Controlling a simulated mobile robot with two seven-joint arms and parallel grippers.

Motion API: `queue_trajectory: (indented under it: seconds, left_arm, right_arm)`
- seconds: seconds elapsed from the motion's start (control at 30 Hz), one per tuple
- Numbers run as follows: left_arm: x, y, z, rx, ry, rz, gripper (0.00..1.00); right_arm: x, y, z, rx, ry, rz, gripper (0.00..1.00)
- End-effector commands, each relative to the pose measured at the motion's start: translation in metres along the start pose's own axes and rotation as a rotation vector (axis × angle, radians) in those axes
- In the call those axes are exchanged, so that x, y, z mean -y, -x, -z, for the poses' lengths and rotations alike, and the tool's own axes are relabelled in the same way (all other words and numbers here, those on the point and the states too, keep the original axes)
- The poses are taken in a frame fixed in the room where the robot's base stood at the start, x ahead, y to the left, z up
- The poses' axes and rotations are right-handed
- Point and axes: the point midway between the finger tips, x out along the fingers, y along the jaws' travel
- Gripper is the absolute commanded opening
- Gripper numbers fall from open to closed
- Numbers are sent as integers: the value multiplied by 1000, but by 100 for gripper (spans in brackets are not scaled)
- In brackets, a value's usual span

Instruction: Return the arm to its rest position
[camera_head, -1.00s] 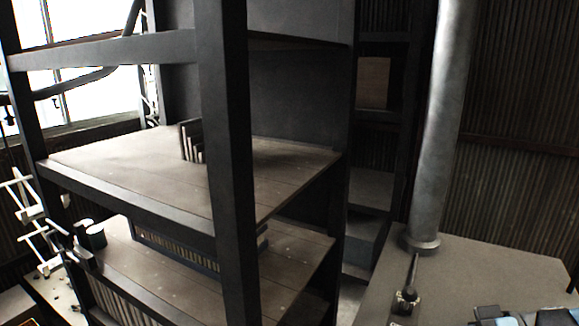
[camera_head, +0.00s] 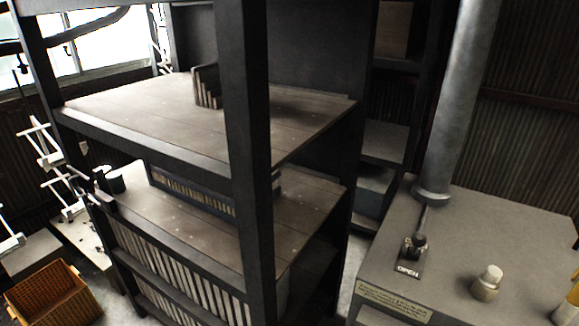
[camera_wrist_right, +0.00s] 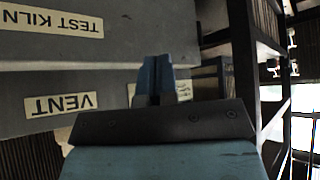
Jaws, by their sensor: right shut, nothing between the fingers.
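My right gripper (camera_wrist_right: 157,82) shows in the right wrist view. Its blue fingers are together and nothing is held between them. It is in front of grey surfaces that carry a TEST KILN label (camera_wrist_right: 52,19) and a VENT label (camera_wrist_right: 61,104), both upside down in this view. I cannot tell how far the fingers are from these surfaces. Neither gripper shows in the head view, and my left gripper is not in view.
A dark shelf rack (camera_head: 250,180) fills the middle. A grey bench (camera_head: 490,235) at right carries a metal pipe (camera_head: 463,100), a lever with an OPEN plate (camera_head: 409,270) and a pale knob (camera_head: 487,282). A wicker basket (camera_head: 50,295) sits lower left, below white frames (camera_head: 48,150).

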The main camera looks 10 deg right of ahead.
Motion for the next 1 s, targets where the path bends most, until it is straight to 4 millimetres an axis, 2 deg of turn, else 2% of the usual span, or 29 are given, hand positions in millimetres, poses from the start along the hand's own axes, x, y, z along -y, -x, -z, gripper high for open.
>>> queue_trajectory:
  seconds: [0.2, 0.57, 1.0]
  left_arm:
    - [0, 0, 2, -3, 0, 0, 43]
    - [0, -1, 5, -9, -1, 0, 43]
    - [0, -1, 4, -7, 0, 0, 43]
  right_arm:
    - [15, 10, -27, 163, 23, -15, 0]
    - [37, 29, -59, 369, 59, 22, 0]
    - [54, -44, -64, 137, 67, 57, 0]
